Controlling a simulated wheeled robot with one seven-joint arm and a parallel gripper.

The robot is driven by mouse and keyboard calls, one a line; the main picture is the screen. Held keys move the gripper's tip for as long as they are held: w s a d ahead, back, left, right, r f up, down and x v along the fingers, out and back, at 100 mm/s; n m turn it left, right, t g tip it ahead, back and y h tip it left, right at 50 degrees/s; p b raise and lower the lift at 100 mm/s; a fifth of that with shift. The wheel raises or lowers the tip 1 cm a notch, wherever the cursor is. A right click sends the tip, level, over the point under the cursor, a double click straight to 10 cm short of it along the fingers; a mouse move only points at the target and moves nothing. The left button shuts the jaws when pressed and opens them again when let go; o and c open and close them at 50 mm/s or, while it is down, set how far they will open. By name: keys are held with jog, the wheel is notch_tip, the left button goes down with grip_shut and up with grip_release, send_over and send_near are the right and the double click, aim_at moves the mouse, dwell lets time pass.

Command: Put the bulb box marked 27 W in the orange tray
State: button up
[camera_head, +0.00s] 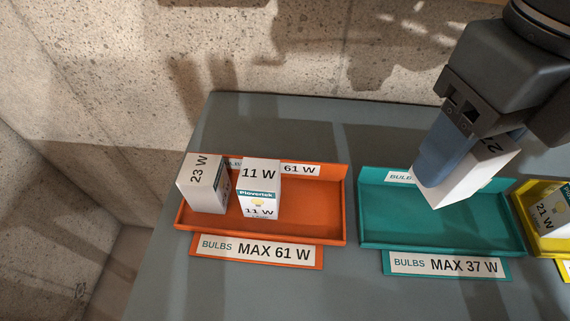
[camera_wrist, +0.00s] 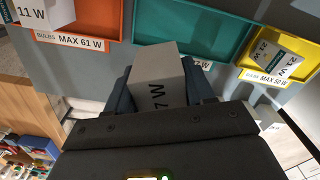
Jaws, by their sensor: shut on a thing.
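My gripper (camera_head: 452,165) is shut on a white bulb box (camera_head: 478,178). In the head view the box is held tilted in front of the teal tray, and only part of its mark shows, starting with a 2. In the wrist view the held box (camera_wrist: 160,72) sits between the fingers, with "7 W" readable and the rest hidden. The orange tray (camera_head: 308,205) is at the left, labelled MAX 61 W. It holds a box marked 23 W (camera_head: 203,187) and a box marked 11 W (camera_head: 260,190). The orange tray also shows in the wrist view (camera_wrist: 97,17).
The teal tray (camera_head: 390,220), labelled MAX 37 W, looks empty where visible. A yellow tray (camera_head: 525,220) at the right edge holds a box marked 21 W (camera_head: 552,212). The grey tabletop (camera_head: 300,120) behind the trays is clear, with a concrete wall (camera_head: 110,80) beyond.

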jog(key=a+f, duration=0.2)
jog(key=a, duration=0.1)
jog(key=w+a+f, duration=0.1)
jog(key=a+f, duration=0.1)
jog(key=a, duration=0.2)
jog(key=w+a+f, duration=0.1)
jog(key=a+f, duration=0.2)
jog(key=a, duration=0.1)
jog(key=shift+w+a, duration=0.1)
jog(key=shift+a, duration=0.05)
jog(key=shift+a+f, duration=0.1)
jog(key=shift+f, duration=1.85)
jog(key=shift+f, duration=0.2)
jog(key=o, duration=0.7)
jog(key=shift+o, duration=0.2)
jog(key=shift+r, duration=0.1)
notch_tip(320, 180, up, 12)
jog(key=p, duration=0.1)
jog(key=shift+r, duration=0.1)
